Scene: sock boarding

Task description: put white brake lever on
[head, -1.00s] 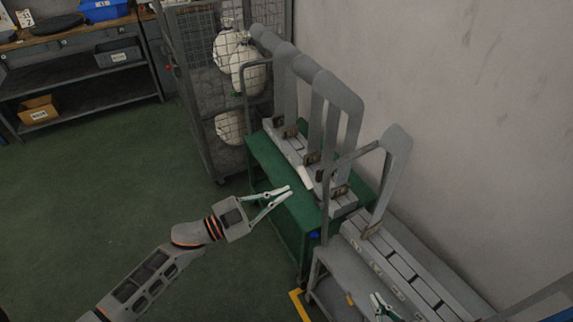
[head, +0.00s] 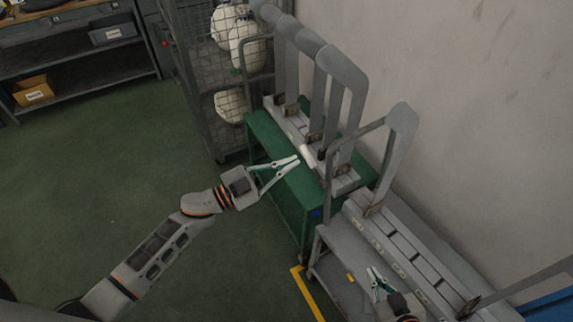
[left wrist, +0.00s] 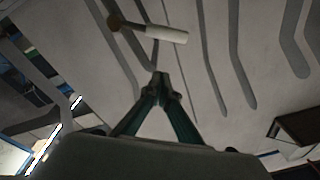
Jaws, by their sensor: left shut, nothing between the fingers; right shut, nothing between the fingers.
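The white brake lever (head: 307,156) is a short white handle at the front of the rack on the green cart. In the left wrist view it is a white cylinder (left wrist: 165,34) on a thin rod, with a brown round end at its left. My left gripper (head: 297,159) is shut and empty. Its tips lie just left of the lever in the head view; I cannot tell whether they touch it. In the left wrist view the closed tips (left wrist: 161,76) are below the handle, with a visible gap. My right gripper (head: 371,269) is shut and empty over the grey cart.
Tall grey sock boards (head: 345,75) stand on the green cart (head: 262,128). The grey cart (head: 345,240) holds another rack and board at the right. A wire cage (head: 190,80) with white bags stands behind, and a wall on the right. The floor at left is clear.

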